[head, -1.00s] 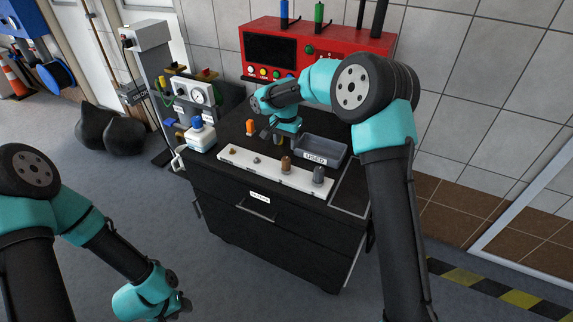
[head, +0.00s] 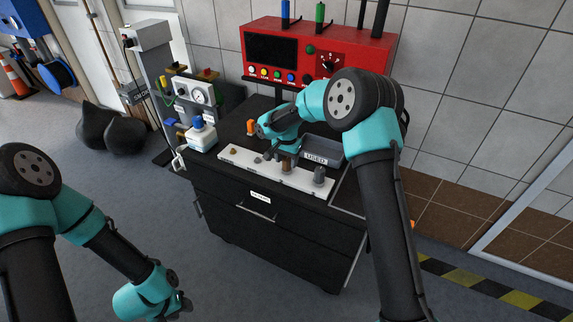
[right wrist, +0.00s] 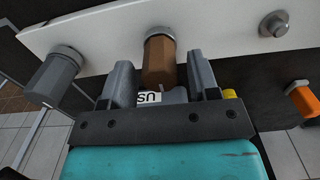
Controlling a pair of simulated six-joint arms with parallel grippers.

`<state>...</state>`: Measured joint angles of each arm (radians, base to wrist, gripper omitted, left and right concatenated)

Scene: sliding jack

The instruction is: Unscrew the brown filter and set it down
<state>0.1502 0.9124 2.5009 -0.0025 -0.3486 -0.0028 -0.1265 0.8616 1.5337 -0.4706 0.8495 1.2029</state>
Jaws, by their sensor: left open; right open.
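The brown filter (head: 286,167) stands on the white manifold bar (head: 238,162) on top of the black cabinet. In the right wrist view the brown filter (right wrist: 159,60) sits between the two fingers of my right gripper (right wrist: 160,82), which is open around it. A gap shows between the filter and the left finger; contact on the right side is hard to tell. The filter's base is at the bar. My left gripper (head: 180,306) is open and empty, low over the floor at the lower left.
A grey filter (head: 319,174) stands right of the brown one on the bar. The grey bin marked USED (head: 322,152) is behind it. An orange filter (head: 250,127) and a white bottle with a blue cap (head: 200,134) stand on the cabinet. A red console (head: 330,50) is behind.

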